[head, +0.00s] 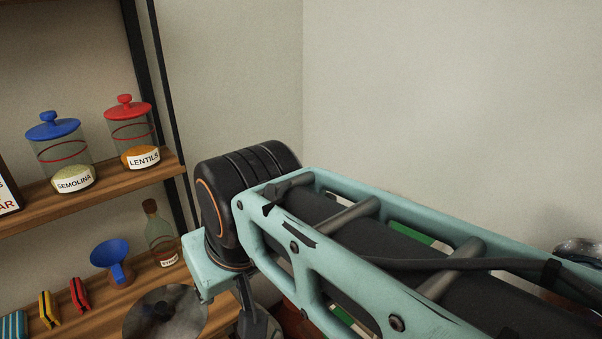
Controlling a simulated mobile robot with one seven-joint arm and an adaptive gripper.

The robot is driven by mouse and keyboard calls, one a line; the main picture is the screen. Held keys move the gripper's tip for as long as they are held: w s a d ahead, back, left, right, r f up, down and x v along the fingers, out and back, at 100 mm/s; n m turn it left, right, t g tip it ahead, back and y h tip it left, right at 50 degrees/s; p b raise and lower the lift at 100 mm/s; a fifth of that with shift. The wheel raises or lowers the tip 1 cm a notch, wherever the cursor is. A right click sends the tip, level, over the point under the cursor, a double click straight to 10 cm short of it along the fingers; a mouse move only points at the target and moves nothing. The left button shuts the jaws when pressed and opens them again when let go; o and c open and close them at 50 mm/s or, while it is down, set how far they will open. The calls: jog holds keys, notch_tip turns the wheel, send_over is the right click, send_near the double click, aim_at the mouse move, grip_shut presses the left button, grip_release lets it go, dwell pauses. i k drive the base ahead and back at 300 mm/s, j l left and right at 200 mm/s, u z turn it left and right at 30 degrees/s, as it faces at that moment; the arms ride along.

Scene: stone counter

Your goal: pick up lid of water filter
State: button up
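I cannot make out a water filter in the head view. A round, dark grey lid-like disc (190,315) with a dark knob lies at the bottom, on or just in front of the lower wooden shelf. I cannot tell whether it belongs to a water filter. My pale teal and black arm fills the lower right and hides much of what lies behind it.
A jar marked semolina (68,158) and a jar marked lentils (133,133) stand on the upper shelf (100,198). Below are a blue funnel (110,254), a bottle (160,235) and small coloured items (48,309). A shiny metal object (580,248) shows at far right. The wall is bare.

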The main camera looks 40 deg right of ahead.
aim_at(173, 310)
jog(key=z, duration=3.45)
jog(key=k+j+u, duration=0.2)
jog(key=k, duration=0.2)
jog(key=k+j+u, duration=0.2)
jog(key=k, duration=0.15)
jog(key=u, duration=1.5)
